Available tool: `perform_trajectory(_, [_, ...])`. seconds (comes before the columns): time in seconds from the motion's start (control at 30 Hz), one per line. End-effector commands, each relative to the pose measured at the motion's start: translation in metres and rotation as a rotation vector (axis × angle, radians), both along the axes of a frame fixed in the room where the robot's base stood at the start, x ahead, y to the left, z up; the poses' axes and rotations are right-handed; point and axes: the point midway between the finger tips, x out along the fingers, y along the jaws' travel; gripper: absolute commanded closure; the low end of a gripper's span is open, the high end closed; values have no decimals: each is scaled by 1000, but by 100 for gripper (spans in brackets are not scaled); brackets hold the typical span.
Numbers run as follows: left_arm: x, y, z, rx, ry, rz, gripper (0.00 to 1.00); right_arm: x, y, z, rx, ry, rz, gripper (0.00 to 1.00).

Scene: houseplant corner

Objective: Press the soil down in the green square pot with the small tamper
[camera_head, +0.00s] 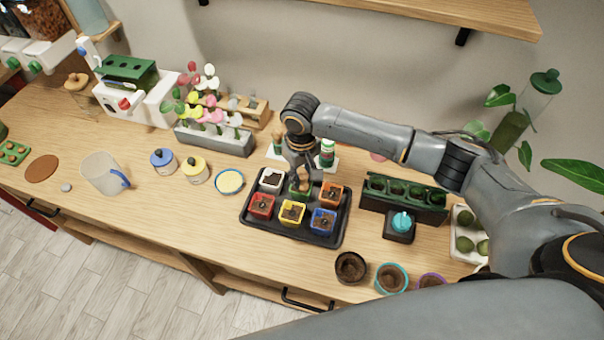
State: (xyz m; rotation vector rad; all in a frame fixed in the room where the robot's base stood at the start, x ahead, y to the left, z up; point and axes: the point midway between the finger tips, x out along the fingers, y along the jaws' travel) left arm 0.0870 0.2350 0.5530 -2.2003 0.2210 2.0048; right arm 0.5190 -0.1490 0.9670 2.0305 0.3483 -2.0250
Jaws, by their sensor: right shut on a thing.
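The green square pot (295,191) stands in the back row of a black tray (287,236), between a white pot and an orange pot. My right gripper (303,175) comes down from above, right over the green pot. It is shut on the small tamper (305,185), of which only a little light-brown wood shows below the fingers. The gripper and tamper hide much of the pot and its soil, so I cannot tell whether the tamper touches the soil. My left gripper is out of view.
White (271,179), orange (331,194), red (261,205), yellow (292,213) and blue (323,221) pots crowd around in the tray. A wooden-handled tool (277,141) and a green-white bottle (327,153) stand behind. A dark green planter (403,199) is to the right.

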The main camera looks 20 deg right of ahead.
Motion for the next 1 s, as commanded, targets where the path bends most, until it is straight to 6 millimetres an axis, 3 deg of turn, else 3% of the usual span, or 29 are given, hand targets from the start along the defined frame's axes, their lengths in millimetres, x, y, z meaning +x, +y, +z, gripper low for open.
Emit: perform_trajectory(1.0, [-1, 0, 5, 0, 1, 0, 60, -1, 0, -1, 0, 2, 0, 99])
